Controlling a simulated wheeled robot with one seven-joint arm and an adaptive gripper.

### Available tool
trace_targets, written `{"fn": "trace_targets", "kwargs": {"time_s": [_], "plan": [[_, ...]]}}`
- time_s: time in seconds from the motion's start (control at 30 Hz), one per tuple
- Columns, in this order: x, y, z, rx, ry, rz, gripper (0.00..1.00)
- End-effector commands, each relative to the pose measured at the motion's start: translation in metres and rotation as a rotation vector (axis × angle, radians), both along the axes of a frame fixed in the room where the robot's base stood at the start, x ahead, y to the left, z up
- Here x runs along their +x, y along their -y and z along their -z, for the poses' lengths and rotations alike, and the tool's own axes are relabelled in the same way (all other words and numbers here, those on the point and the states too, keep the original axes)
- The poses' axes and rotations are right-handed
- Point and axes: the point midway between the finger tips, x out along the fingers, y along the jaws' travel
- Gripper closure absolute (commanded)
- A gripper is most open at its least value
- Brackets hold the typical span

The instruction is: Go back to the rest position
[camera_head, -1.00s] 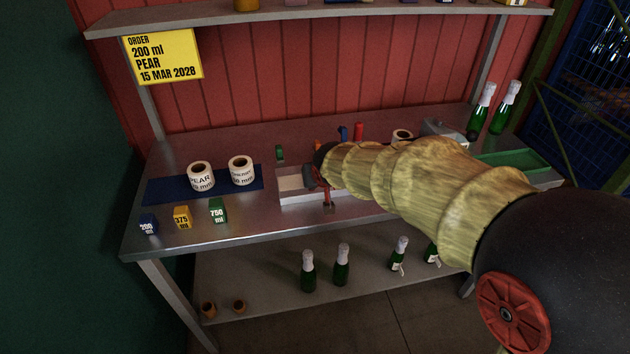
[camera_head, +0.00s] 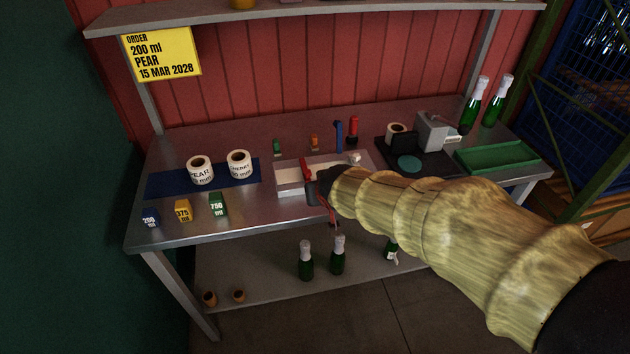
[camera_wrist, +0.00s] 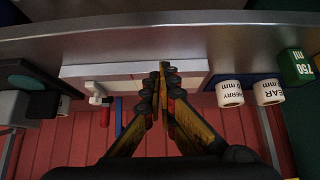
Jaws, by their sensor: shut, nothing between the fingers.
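My gripper (camera_head: 331,216) hangs at the front edge of the steel bench (camera_head: 262,222), just in front of the white tray (camera_head: 295,189). My sleeved arm reaches to it from the lower right. In the wrist view my gripper (camera_wrist: 163,68) has its fingertips together with nothing between them. The white tray (camera_wrist: 100,70) shows behind the fingers there. A red item (camera_head: 306,168) lies at the tray and a small white piece (camera_head: 355,158) is at its right end.
Label rolls (camera_head: 200,172) stand on a blue mat (camera_head: 160,182), with size blocks (camera_head: 184,211) in front. A dark machine (camera_head: 432,132), a green tray (camera_head: 500,156) and two bottles (camera_head: 473,107) are at the right. More bottles (camera_head: 306,262) stand on the lower shelf (camera_head: 262,288).

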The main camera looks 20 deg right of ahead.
Motion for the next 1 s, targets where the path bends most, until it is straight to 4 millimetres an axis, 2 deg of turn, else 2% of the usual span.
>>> {"fn": "trace_targets", "kwargs": {"time_s": [0.1, 0.37, 0.47, 0.57, 0.67, 0.87, 1.0], "plan": [[-0.007, 0.000, 0.003, 0.000, 0.000, 0.000, 1.00], [-0.009, 0.000, 0.004, -0.008, -0.001, -0.010, 1.00], [-0.018, 0.005, 0.011, -0.050, -0.044, -0.031, 1.00], [-0.041, 0.012, 0.028, -0.087, -0.128, -0.044, 1.00], [-0.075, 0.019, 0.031, -0.118, -0.220, -0.057, 1.00], [-0.154, 0.030, 0.003, -0.118, -0.349, -0.074, 1.00], [-0.211, 0.029, -0.028, -0.075, -0.382, -0.087, 1.00]]}}
